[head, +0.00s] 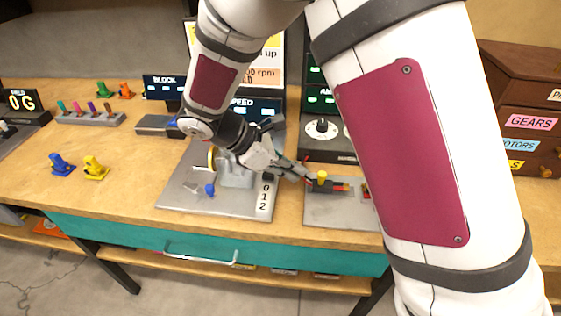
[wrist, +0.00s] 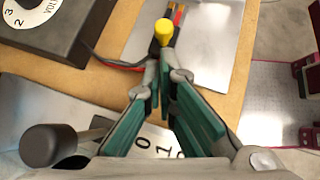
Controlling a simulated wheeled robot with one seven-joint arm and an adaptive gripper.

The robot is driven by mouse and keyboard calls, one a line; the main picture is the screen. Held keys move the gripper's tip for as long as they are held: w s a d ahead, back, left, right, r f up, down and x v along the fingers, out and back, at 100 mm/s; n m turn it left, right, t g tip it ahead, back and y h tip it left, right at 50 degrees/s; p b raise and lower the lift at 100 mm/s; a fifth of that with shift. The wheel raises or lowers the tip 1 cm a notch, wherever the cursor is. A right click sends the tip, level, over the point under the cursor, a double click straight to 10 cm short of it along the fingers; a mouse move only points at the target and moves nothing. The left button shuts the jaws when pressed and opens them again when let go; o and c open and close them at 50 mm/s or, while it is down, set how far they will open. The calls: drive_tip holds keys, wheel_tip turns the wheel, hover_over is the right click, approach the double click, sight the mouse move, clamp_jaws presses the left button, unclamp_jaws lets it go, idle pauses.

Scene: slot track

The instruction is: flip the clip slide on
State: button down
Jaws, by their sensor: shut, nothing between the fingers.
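A small slide with a yellow knob (head: 322,176) sits on a dark block with red and yellow parts, on a grey plate (head: 330,212); I take it for the clip slide. The yellow knob also shows in the wrist view (wrist: 164,32), just beyond my fingertips. My gripper (head: 306,177) is shut and empty, its tips close to the left side of the knob in the head view. The wrist view shows the green fingers (wrist: 160,75) meeting near the knob; whether they touch it I cannot tell. The slide's base is partly hidden by the fingers.
A dark box with a white dial (head: 321,128) stands behind the slide. A grey plate with a mechanism and a 0-1-2 scale (head: 265,198) lies to the left. Blue and yellow clips (head: 96,168) stand farther left. Wooden drawers (head: 522,95) are at the right.

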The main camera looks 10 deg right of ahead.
sight(320, 178)
drive_tip(key=shift+x, duration=1.5)
drive_tip(key=d, duration=0.1)
drive_tip(key=s+d, duration=0.1)
drive_tip(key=d, duration=0.1)
drive_tip(key=shift+d+p, duration=0.25)
drive_tip(key=shift+p, duration=0.15)
drive_tip(key=shift+a+r, duration=0.1)
drive_tip(key=shift+r, duration=0.05)
